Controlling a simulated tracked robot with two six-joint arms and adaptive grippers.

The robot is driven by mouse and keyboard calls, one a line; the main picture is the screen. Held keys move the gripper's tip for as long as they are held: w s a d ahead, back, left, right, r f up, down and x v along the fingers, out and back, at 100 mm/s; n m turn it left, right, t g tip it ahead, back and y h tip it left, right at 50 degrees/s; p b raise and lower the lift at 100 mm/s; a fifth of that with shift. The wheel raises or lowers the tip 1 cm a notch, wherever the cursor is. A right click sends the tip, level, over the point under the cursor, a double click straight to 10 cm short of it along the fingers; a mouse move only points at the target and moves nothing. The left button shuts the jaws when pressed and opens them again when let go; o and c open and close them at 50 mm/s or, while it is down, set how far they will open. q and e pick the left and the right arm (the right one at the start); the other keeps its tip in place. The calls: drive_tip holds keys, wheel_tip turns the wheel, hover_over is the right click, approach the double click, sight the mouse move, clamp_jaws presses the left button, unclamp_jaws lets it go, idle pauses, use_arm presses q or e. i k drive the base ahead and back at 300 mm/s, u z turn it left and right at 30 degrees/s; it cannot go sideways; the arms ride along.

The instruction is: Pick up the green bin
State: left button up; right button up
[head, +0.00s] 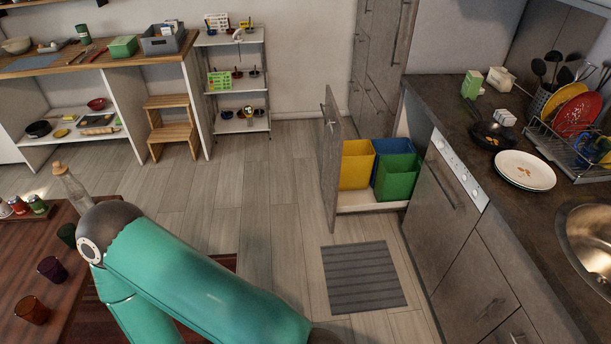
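The green bin (397,179) stands upright in a pulled-out cabinet drawer (372,201), at the right of the middle in the head view. A yellow bin (356,166) is beside it on the left, and a blue bin (391,147) is behind it, partly hidden by it. The drawer's tall grey front panel (333,160) stands out to the left of the bins. A teal arm of mine crosses the lower left, far from the bins. Neither gripper shows in this view.
A striped grey mat (363,278) lies on the floor in front of the drawer. The counter (470,150) with dishes runs along the right. A wooden table (50,300) with cups is at the left. The floor between table and drawer is mostly clear.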

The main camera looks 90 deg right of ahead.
sight(391, 185)
drive_tip(key=z, duration=0.2)
drive_tip(key=i, duration=0.25)
drive_tip(key=z, duration=2.45)
drive_tip(key=i, duration=0.2)
drive_tip(key=z, duration=0.15)
drive_tip(key=i, duration=1.3)
drive_tip(key=z, duration=0.45)
drive_tip(key=i, duration=1.2)
drive_tip(key=u, duration=0.05)
